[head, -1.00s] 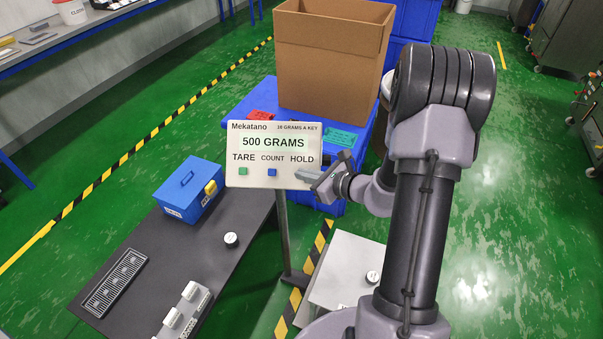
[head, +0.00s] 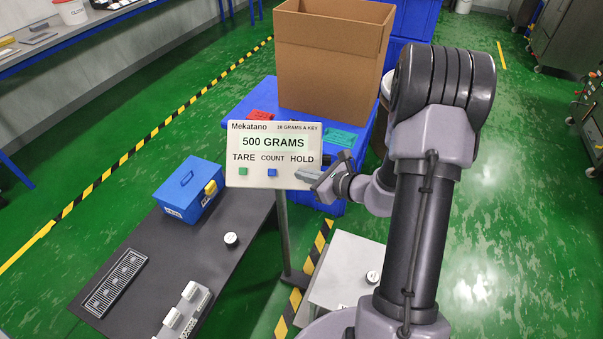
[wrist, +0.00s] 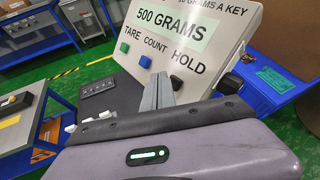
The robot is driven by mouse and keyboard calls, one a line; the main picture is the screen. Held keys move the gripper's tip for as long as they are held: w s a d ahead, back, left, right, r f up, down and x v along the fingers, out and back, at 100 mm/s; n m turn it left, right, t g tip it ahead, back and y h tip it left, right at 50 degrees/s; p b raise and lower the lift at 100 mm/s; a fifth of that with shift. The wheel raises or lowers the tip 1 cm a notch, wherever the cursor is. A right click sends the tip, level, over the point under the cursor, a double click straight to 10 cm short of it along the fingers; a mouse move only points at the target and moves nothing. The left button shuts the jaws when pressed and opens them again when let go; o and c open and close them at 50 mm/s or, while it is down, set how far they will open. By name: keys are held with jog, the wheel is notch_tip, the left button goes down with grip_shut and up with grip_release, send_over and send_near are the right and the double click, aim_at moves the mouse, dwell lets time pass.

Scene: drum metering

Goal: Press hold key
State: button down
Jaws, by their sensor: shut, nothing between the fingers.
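The scale's display panel (head: 273,146) stands on a post and reads "500 GRAMS", with the labels TARE, COUNT and HOLD. A green key (head: 243,171) is under TARE and a blue key (head: 272,172) is under COUNT. The key under HOLD is hidden behind my gripper in the head view. My gripper (head: 303,175) is shut and empty, its tips at the panel's lower right below HOLD. In the wrist view the panel (wrist: 237,30) is tilted, and the shut fingers (wrist: 158,92) point at its lower edge near HOLD. I cannot tell whether the tips touch a key.
A dark bench (head: 120,260) at the lower left carries a blue box (head: 188,190) and small items. A cardboard box (head: 330,60) stands on a blue base behind the panel. A pale platform (head: 340,265) is at the lower middle.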

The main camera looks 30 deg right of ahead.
jog(key=shift+w+d+f+b, duration=0.2)
jog(key=shift+w+f+b, duration=0.1)
jog(key=shift+b, duration=0.05)
jog(key=shift+w+d+f, duration=0.1)
jog(key=shift+w+f, duration=0.1)
jog(key=shift+f, duration=0.05)
dwell(0.7)
dwell(0.4)
jog(key=shift+s+a+r, duration=0.3)
jog(key=shift+s+r, duration=0.15)
jog(key=shift+r, duration=0.1)
jog(key=s+r, duration=0.1)
jog(key=s+a+r+p, duration=0.1)
jog(key=s+r, duration=0.1)
jog(key=shift+a+r+p, duration=0.25)
jog(key=shift+a+p, duration=0.05)
jog(key=shift+a, duration=0.1)
dwell(0.5)
